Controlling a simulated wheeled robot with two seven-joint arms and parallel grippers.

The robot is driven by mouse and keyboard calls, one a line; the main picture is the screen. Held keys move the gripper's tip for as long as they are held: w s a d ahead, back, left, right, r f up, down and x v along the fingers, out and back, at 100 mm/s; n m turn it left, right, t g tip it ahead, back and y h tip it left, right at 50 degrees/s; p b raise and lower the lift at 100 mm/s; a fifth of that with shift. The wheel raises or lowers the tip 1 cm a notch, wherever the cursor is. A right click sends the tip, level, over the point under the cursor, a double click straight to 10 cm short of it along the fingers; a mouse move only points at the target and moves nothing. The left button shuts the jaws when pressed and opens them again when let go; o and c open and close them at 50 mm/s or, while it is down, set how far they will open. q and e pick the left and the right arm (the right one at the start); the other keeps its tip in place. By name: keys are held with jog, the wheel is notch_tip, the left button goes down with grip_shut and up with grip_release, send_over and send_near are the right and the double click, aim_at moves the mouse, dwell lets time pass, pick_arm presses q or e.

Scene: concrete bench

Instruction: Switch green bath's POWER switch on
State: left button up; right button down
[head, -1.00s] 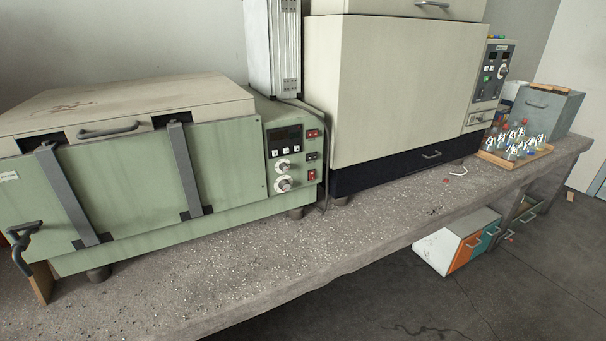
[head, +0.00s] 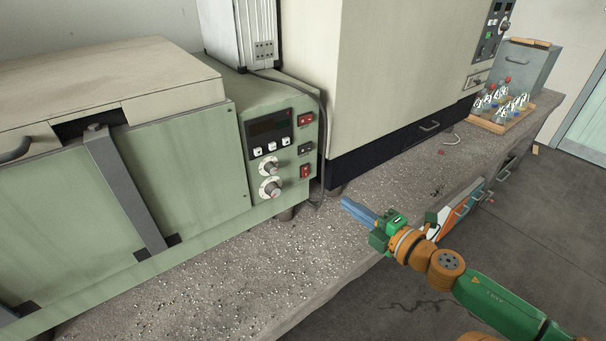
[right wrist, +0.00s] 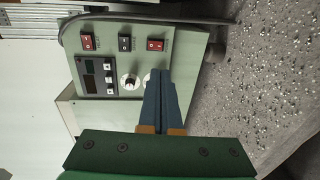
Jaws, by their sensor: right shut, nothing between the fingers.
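The green bath (head: 190,165) stands at the left of the bench. Its control panel has a dark display (head: 268,127), two round knobs, and a column of switches: an upper red switch (head: 305,119), a black switch (head: 305,148) and a lower red switch (head: 305,171). Their labels are too small to read. In the right wrist view the panel lies sideways, with the upper red switch (right wrist: 86,41) left and the lower red switch (right wrist: 156,44) right. My right gripper (head: 346,203) is shut and empty, right of the panel and apart from it. My left gripper is out of view.
A large cream oven (head: 400,80) with a dark base stands right of the bath. A grey cable (head: 322,130) hangs beside the panel. A wooden tray (head: 500,124) of flasks is farther back. The bench top (head: 220,270) before the bath is clear.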

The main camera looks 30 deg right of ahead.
jog(key=b, duration=0.1)
send_near(306, 175)
jog(key=w, duration=0.4)
jog(key=w+p, duration=0.1)
jog(key=w, duration=0.1)
jog(key=shift+a+f, duration=0.15)
jog(key=shift+f, duration=0.2)
jog(key=shift+w+a+f, duration=0.1)
jog(key=shift+w+f, duration=0.05)
jog(key=shift+w, duration=0.25)
